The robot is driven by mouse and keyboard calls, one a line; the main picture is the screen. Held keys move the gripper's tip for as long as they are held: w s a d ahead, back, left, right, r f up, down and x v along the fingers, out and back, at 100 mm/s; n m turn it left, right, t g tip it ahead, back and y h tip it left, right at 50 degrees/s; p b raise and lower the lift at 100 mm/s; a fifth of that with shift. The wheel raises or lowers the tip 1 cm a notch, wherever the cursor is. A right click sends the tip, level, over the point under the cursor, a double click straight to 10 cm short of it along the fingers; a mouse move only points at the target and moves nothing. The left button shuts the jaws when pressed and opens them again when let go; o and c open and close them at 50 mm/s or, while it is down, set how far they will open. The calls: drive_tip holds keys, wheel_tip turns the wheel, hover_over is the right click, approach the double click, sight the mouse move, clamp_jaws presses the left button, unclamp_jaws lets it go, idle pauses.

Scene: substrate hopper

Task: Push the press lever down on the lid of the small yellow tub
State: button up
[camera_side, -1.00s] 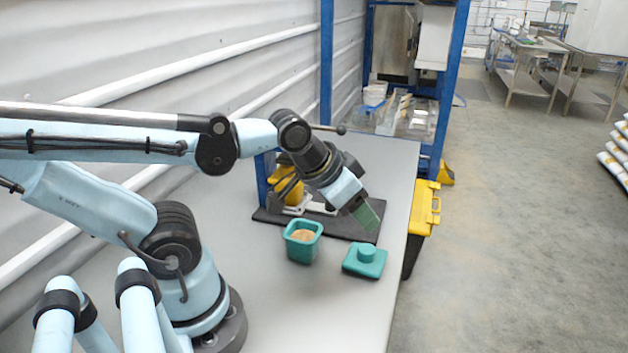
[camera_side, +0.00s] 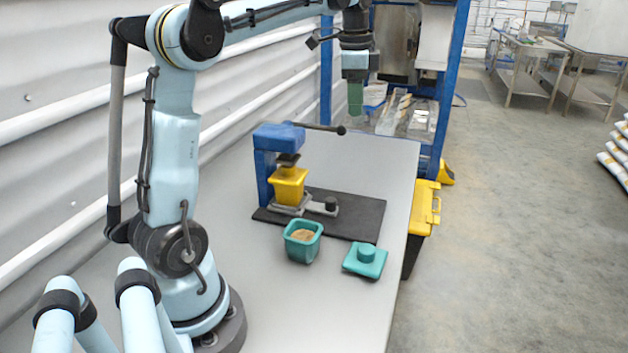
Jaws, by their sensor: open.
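A blue press (camera_side: 265,160) stands on a dark mat. Its lever (camera_side: 315,127) is a thin dark rod with a round knob at its right end; it sticks out nearly level to the right. The small yellow tub (camera_side: 288,190) stands upright under the dark press head (camera_side: 288,159), on a grey slide. The head is just above or touching the tub's top; I cannot tell which. My gripper (camera_side: 355,112) points straight down with green fingers, seen edge-on. It is open and empty. In the picture its tips are slightly above and right of the lever knob; contact is not visible.
A teal tub (camera_side: 303,252) with tan contents stands open in front of the mat (camera_side: 360,216). A teal lid (camera_side: 365,262) with a knob lies right of it. A blue frame (camera_side: 450,90) stands behind the table (camera_side: 340,310). The front table area is clear.

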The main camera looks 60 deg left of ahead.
drive_tip(key=m+g, duration=0.1)
hover_over(341, 129)
drive_tip(key=shift+w+a+f, duration=0.1)
drive_tip(key=shift+w+a, duration=0.05)
drive_tip(key=shift+w, duration=0.15)
drive_tip(key=shift+a+f+m+h, duration=0.15)
drive_tip(key=shift+a+m+h, duration=0.15)
drive_tip(key=shift+f, duration=4.4)
drive_tip(key=c, duration=0.6)
